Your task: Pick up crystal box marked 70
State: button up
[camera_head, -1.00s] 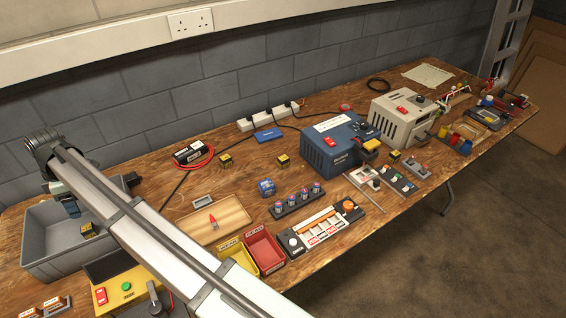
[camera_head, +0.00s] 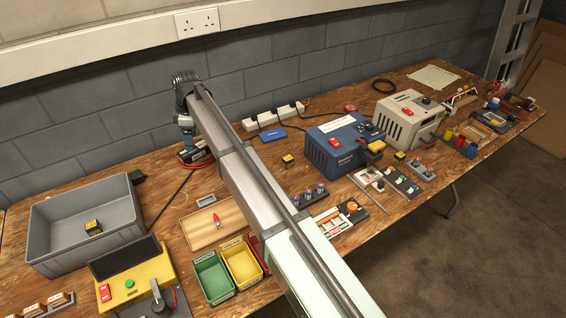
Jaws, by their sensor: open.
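Small black-and-yellow boxes that may be crystal boxes show in the head view. One (camera_head: 93,227) lies inside the grey bin (camera_head: 45,209), one (camera_head: 288,161) sits left of the blue charger, and one (camera_head: 400,156) is between the chargers. Their markings are too small to read, so I cannot tell which is marked 70. Another such box, seen earlier on the table's middle, is hidden behind my arm. My gripper (camera_head: 189,148) is open and small in the picture, pointing down above the back of the table near the black device (camera_head: 196,157).
The blue charger (camera_head: 338,150) and beige charger (camera_head: 403,121) stand to the right. A yellow control box (camera_head: 140,285) and green (camera_head: 211,277) and yellow (camera_head: 241,262) trays are in front. A wooden tray (camera_head: 208,232) lies left of my arm. A power strip (camera_head: 273,117) is along the wall.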

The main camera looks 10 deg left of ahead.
jog(key=w+d+m, duration=0.1)
jog(key=w+d, duration=0.5)
jog(key=d, duration=0.3)
jog(key=w+d+m, duration=0.2)
jog(key=w+d, duration=0.4)
jog(key=d, duration=0.3)
jog(key=n+h, duration=0.2)
jog(key=n, duration=0.6)
send_over(288, 158)
jog(key=shift+n+t, duration=0.3)
jog(key=f, duration=0.8)
jog(key=shift+w+a, duration=0.1)
jog(key=shift+w, duration=0.1)
jog(key=shift+s+f, duration=0.15)
jog(key=shift+f, duration=1.2)
jog(key=shift+s+f, duration=0.1)
jog(key=shift+f, duration=1.2)
jog(key=c, duration=1)
